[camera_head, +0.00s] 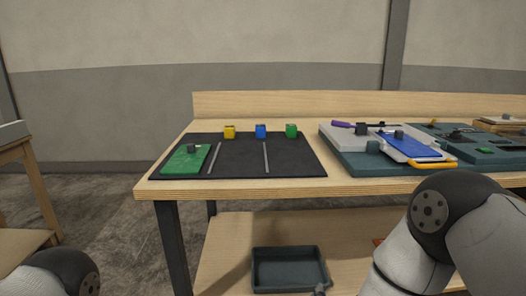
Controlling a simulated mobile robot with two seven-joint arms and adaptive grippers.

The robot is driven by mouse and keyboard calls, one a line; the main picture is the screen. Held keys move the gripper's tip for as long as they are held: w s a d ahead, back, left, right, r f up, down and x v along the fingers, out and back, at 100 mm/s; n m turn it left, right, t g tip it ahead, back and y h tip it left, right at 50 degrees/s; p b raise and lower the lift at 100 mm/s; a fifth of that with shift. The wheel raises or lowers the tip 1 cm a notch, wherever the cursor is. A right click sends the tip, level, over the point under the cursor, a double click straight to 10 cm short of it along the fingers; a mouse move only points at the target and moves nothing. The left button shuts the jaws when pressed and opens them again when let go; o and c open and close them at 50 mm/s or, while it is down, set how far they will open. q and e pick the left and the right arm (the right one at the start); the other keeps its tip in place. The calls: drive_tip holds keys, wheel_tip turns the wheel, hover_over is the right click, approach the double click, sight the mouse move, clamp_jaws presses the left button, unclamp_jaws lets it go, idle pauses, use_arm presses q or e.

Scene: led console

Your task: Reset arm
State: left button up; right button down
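My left arm shows only as a rounded dark and grey link at the bottom left corner. My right arm shows as large grey and black links at the bottom right, in front of the bench. Neither gripper shows in the head view, so their fingers are hidden below or outside the picture. The wooden workbench (168,187) stands ahead, apart from both visible arm parts.
A blue panel (413,147) lies among console parts at right. A dark tray (288,284) sits on the lower shelf.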

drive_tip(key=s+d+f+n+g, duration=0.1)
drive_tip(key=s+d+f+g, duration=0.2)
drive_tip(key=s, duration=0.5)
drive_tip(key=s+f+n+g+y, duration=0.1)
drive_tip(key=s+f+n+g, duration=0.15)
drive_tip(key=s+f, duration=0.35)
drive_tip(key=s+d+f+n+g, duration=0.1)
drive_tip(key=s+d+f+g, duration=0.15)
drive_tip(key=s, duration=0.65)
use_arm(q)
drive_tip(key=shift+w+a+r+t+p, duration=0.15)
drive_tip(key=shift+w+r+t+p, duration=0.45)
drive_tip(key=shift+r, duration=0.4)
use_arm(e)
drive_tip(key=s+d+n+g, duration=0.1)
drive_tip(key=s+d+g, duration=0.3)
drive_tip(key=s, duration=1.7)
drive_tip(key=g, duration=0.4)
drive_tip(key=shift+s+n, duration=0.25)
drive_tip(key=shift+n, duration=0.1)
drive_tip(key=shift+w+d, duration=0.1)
